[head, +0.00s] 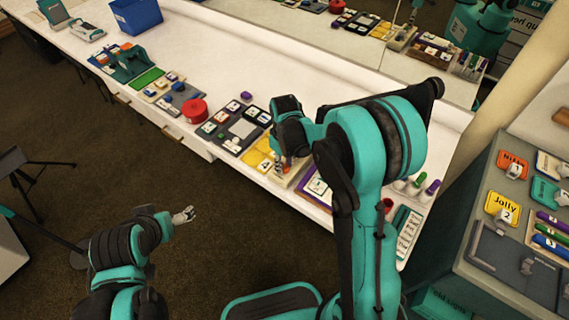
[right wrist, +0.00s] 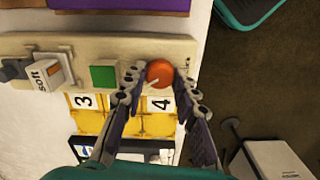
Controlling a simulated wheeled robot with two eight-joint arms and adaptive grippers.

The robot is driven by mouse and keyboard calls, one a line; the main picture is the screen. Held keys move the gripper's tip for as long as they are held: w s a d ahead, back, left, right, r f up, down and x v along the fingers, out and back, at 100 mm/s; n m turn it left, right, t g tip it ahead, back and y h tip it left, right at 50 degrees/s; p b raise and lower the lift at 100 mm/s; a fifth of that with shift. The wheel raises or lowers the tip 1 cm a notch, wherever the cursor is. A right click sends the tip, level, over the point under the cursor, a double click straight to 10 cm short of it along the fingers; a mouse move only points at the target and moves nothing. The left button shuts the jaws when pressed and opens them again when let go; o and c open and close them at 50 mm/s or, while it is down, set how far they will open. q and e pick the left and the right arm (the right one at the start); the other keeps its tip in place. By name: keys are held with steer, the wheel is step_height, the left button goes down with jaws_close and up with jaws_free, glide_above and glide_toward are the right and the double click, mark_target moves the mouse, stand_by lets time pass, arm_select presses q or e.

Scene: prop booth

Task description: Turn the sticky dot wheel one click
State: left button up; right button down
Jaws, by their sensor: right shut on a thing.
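The sticky dot wheel looks to be the round orange-red knob (right wrist: 159,73) with a pale pointer line, at the right end of a cream board (right wrist: 120,45) in the right wrist view. My right gripper (right wrist: 157,78) has one finger on each side of the knob and is shut on it. In the head view my right gripper (head: 283,168) is over the board at the table's front edge, and the knob is mostly hidden there. My left gripper (head: 184,215) is away from the table, over the floor; its fingers are too small to judge.
A red round item (head: 195,111) and a blue bin (head: 136,15) stand farther left along the table. A grey cabinet (head: 480,195) stands at right.

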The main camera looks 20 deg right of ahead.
mark_target(285, 166)
steer(key=n, duration=0.5)
steer(key=shift+n, duration=0.3)
steer(key=n, duration=0.5)
stand_by(0.4)
steer(key=c, duration=1.2)
jaws_free()
steer(key=shift+o, duration=0.2)
step_height(285, 166, up, 12)
